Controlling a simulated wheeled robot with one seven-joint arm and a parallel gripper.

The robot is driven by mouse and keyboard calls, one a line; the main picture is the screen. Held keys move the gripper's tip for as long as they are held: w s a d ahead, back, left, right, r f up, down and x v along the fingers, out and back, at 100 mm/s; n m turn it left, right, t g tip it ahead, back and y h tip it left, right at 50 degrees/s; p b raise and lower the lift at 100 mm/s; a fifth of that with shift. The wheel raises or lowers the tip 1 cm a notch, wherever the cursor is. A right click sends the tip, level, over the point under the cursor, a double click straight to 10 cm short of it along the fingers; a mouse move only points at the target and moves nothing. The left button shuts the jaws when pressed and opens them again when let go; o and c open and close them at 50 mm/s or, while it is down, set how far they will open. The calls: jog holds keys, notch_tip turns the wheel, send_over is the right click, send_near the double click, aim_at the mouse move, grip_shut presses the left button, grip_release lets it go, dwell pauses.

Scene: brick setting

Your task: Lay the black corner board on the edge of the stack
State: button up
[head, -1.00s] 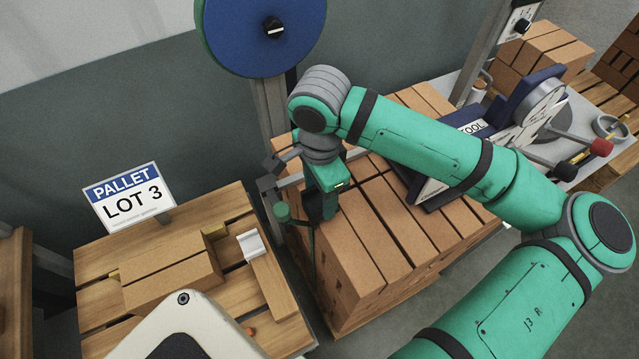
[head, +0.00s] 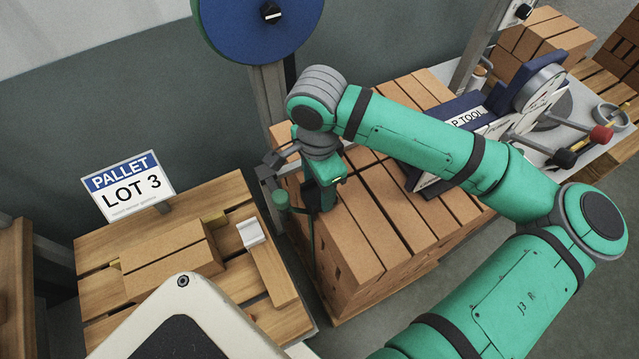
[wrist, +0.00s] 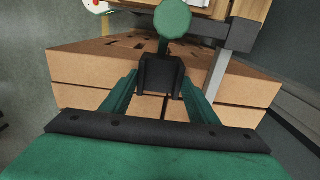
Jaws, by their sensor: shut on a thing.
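The stack (head: 372,228) of brown bricks stands in the middle of the head view, with its near left edge below my gripper (head: 315,205). In the wrist view my gripper (wrist: 158,88) has its two green fingers closed on a small black piece, which I take to be the black corner board (wrist: 160,72). A round green knob (wrist: 173,18) on a stem shows just beyond it. The bricks' side faces lie behind the fingers. My wrist and fingers hide most of the board in the head view, and I cannot tell whether it touches the stack.
A wooden pallet (head: 205,197) with a brown block and a "PALLET LOT 3" sign (head: 127,187) stands at left. A blue disc (head: 258,30) on a post rises behind. A strap tool (head: 465,122) lies on the stack's right part, beside a bench with knobs.

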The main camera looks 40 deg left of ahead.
aim_at(318, 196)
jog(key=shift+d+f, duration=0.1)
jog(key=shift+f, duration=0.25)
jog(key=o, duration=1.1)
jog(key=shift+o, duration=0.2)
notch_tip(318, 196, up, 11)
jog(key=shift+f, duration=0.1)
